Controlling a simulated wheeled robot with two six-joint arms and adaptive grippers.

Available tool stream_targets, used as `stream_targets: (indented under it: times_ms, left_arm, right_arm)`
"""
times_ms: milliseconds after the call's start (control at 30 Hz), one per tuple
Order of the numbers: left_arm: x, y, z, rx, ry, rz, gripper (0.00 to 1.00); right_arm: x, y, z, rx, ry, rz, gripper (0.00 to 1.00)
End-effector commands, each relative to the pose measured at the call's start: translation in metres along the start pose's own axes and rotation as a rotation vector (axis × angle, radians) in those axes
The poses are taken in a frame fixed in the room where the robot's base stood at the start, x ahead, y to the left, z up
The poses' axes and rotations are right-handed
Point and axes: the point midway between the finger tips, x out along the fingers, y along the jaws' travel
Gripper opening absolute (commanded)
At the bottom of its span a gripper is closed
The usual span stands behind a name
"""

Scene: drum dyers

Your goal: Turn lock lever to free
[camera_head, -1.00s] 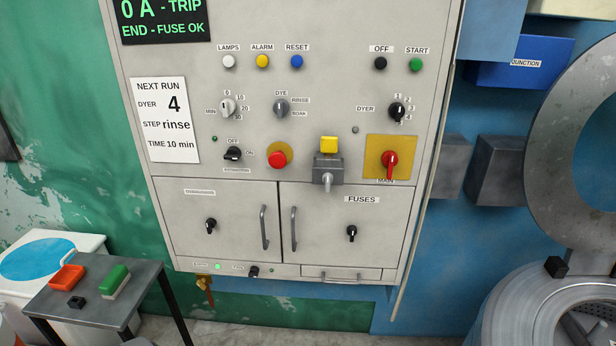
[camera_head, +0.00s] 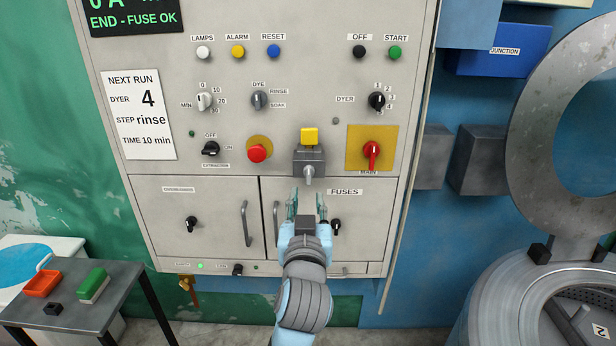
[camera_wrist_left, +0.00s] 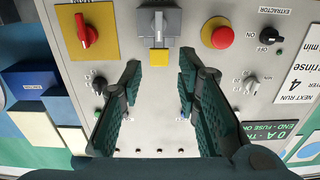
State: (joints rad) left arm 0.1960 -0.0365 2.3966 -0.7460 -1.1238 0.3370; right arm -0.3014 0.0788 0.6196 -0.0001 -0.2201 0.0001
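The lock is a grey box (camera_head: 298,161) with a yellow block (camera_head: 309,136) on its top, on the control panel. Its grey lock lever (camera_head: 309,173) hangs down from the box's front. My left gripper (camera_head: 307,202) is open and empty, just below the lever in the head view, in front of the fuses door. In the upside-down left wrist view, the open fingers (camera_wrist_left: 160,75) are apart, with the yellow block (camera_wrist_left: 159,57) and grey box (camera_wrist_left: 172,22) between and beyond their tips. Whether they touch anything is unclear; no contact shows. My right gripper is out of view.
The red main switch (camera_head: 371,152) on its yellow plate is right of the lock. A red push button (camera_head: 257,153) is to its left. Door handles (camera_head: 246,223) stick out below. A table (camera_head: 105,312) stands at lower left, a metal drum (camera_head: 520,300) at lower right.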

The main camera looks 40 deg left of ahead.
Motion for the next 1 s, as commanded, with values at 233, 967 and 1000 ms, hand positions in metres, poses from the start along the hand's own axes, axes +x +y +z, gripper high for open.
stream_targets:
  times_ms: [233, 967, 1000]
  left_arm:
    - [0.072, -0.001, -0.002, 0.007, 0.002, -0.003, 0.30]
    - [0.120, 0.001, 0.000, 0.003, -0.001, 0.002, 0.03]
    - [0.120, 0.001, 0.000, 0.003, -0.001, 0.002, 0.00]
  right_arm:
    - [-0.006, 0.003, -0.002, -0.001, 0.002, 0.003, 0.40]
    - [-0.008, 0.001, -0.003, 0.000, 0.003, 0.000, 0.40]
    - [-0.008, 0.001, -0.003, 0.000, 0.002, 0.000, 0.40]
